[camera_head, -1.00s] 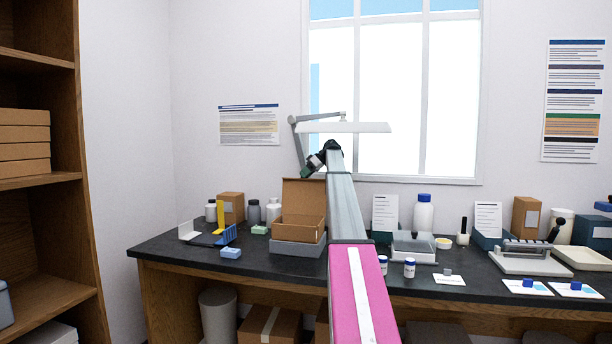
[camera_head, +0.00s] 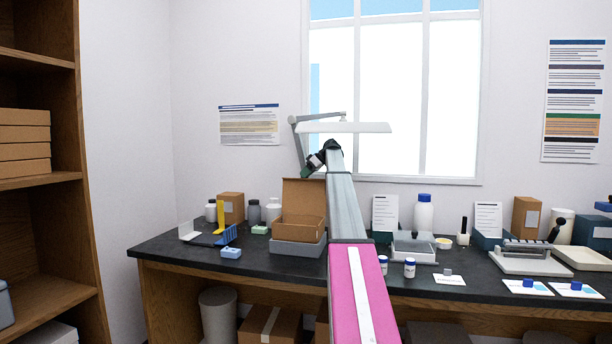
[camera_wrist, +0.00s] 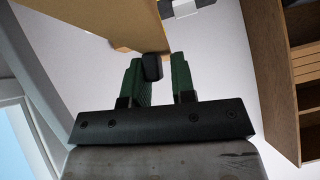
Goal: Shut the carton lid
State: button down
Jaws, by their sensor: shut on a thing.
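The brown carton (camera_head: 298,230) stands on a grey block on the dark bench, with its lid (camera_head: 302,196) raised, nearly upright at the back. My gripper (camera_head: 309,172) is at the lid's upper right corner. In the wrist view, the green fingers of my gripper (camera_wrist: 160,68) are shut on a small black tab (camera_wrist: 152,67) at the edge of the brown lid (camera_wrist: 95,18). My arm hides part of the bench right of the carton.
A desk lamp (camera_head: 345,127) hangs above and behind my gripper. Left of the carton are a yellow-and-blue stand (camera_head: 221,225), a blue block (camera_head: 231,252) and bottles. Bottles, cards and a grey device (camera_head: 530,260) stand to the right.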

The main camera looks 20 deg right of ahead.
jog(key=s+a+f+n+t+h, duration=0.2)
jog(key=s+a+f+t, duration=0.1)
jog(key=s, duration=0.4)
jog(key=s+a+f+n+t+h, duration=0.1)
jog(key=s+a+f+n+t, duration=0.1)
jog(key=s+a+f+t, duration=0.2)
jog(key=shift+s+a+f+n+h, duration=0.3)
jog(key=shift+s+a+f+h, duration=0.15)
jog(key=shift+s+a, duration=1.45)
jog(key=shift+s+d, duration=0.25)
jog(key=c, duration=1.1)
grip_release()
jog(key=shift+c, duration=0.2)
jog(key=v, duration=1)
jog(key=shift+s, duration=0.4)
jog(key=shift+d, duration=0.1)
